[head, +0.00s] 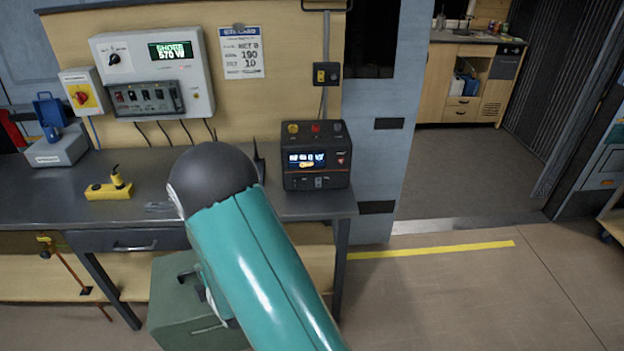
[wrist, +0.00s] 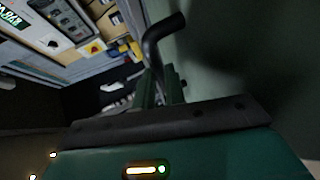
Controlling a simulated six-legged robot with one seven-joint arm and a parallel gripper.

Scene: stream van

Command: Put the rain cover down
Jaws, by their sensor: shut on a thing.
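The rain cover, which I take to be the dark green box-shaped cover (head: 176,308), is at the lower left in the head view, in front of the grey bench. My teal arm hides its right part. In the wrist view its dull green side (wrist: 235,55) fills the right, with a black bent handle (wrist: 164,30) in front of it. My gripper (wrist: 163,88) is shut on this handle. The fingertips are dark and partly hidden. In the head view the gripper is mostly behind my arm. I cannot tell whether the cover touches the floor.
The grey bench (head: 120,215) carries a black power unit (head: 316,156), a yellow block (head: 108,190) and a grey box (head: 57,147). An orange rod (head: 72,272) leans below it at left. A yellow floor line (head: 440,249) crosses the open floor at right, before a doorway.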

